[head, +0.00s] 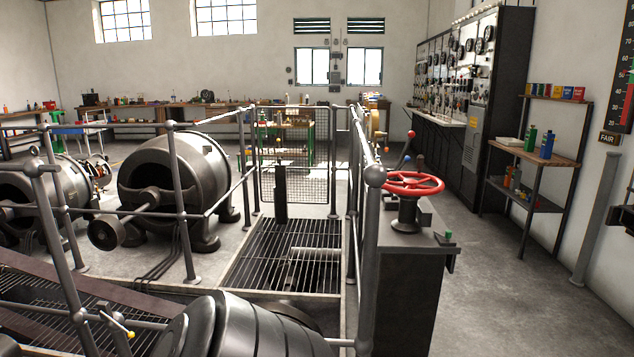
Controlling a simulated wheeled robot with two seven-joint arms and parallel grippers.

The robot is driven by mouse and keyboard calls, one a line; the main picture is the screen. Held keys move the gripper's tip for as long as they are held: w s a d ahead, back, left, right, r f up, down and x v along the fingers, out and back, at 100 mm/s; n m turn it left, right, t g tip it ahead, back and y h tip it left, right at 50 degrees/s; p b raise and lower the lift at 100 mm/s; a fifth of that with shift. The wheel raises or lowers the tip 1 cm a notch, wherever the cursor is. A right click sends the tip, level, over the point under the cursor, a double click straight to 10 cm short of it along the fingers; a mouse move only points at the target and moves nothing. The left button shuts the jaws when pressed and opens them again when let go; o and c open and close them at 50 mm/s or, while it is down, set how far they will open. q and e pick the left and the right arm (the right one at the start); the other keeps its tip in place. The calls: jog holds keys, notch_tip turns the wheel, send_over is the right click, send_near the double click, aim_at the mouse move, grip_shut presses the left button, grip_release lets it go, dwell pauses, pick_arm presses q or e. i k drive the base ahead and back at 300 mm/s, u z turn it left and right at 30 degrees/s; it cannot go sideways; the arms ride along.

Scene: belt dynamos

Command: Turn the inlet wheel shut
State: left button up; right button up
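The inlet wheel (414,183) is a red handwheel lying roughly level on a dark upright stem. The stem stands on a dark pedestal (405,285) right of the centre, beside the railing. Nothing touches the wheel. How far it is turned cannot be told. I can make out neither my left nor my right gripper in the head view.
A grey railing (374,177) runs close along the wheel's left side. Levers with red and blue knobs (411,134) stand just behind it. Dynamos (172,180) and a floor grating (285,255) lie left. A shelf (535,153) stands right, with open floor between.

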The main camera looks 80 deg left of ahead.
aim_at(410, 185)
jog(key=u, duration=1.2)
jog(key=k, duration=1.2)
jog(key=z, duration=1)
jog(key=i, duration=1.25)
jog(key=u, duration=0.55)
jog(key=i, duration=2.6)
jog(key=u, duration=2)
jog(key=i, duration=1.1)
jog(key=u, duration=1.2)
